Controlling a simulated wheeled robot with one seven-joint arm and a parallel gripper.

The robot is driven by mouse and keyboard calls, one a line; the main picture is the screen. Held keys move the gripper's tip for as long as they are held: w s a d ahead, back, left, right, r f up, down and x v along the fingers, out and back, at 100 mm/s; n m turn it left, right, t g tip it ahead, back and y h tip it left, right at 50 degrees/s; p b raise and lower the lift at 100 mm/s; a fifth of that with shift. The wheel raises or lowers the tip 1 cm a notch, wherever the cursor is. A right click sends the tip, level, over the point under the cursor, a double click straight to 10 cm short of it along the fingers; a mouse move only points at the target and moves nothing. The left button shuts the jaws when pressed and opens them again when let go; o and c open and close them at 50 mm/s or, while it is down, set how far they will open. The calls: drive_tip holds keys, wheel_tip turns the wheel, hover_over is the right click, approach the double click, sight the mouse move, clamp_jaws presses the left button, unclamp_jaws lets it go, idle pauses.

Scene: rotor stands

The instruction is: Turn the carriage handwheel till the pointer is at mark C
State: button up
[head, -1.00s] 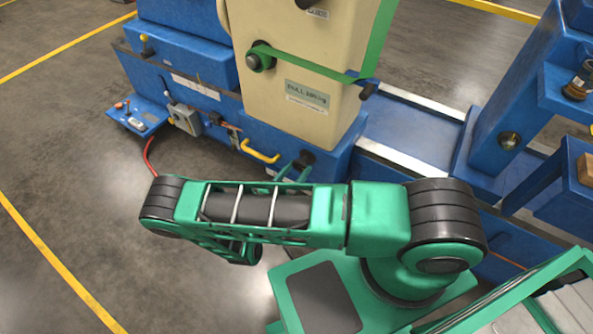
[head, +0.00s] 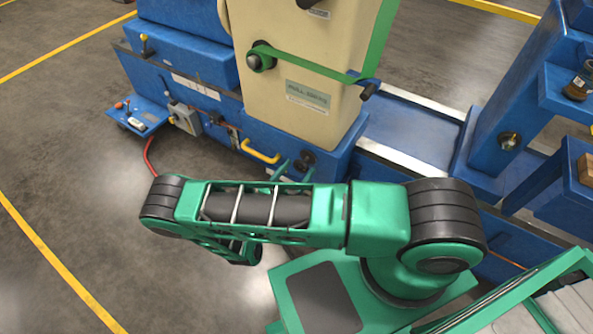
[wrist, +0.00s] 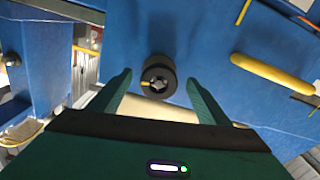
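A black round knob (wrist: 158,75) with a metal socket-like centre and a small yellow mark at its left stands on a blue face in the wrist view. It looks like the handwheel, but no label shows. My gripper (wrist: 158,80) is open, one finger on each side of the knob, with gaps visible on both sides. In the head view the knob (head: 306,159) shows low on the blue base, with my green fingers close beside it; my arm hides part of that area. I cannot make out the pointer or mark C in either view.
A yellow handle (head: 260,151) sits left of the knob on the blue base and also shows in the wrist view (wrist: 272,74). A beige column (head: 290,95) with a green band rises above. A small blue shelf (head: 137,118) and a grey box (head: 186,119) are at left. Open floor lies left.

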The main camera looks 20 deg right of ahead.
sight(299, 168)
drive_tip(key=shift+v, duration=1.8)
drive_tip(key=shift+r, duration=0.1)
drive_tip(key=n, duration=1.1)
drive_tip(key=shift+n, duration=0.3)
drive_tip(key=n, duration=0.4)
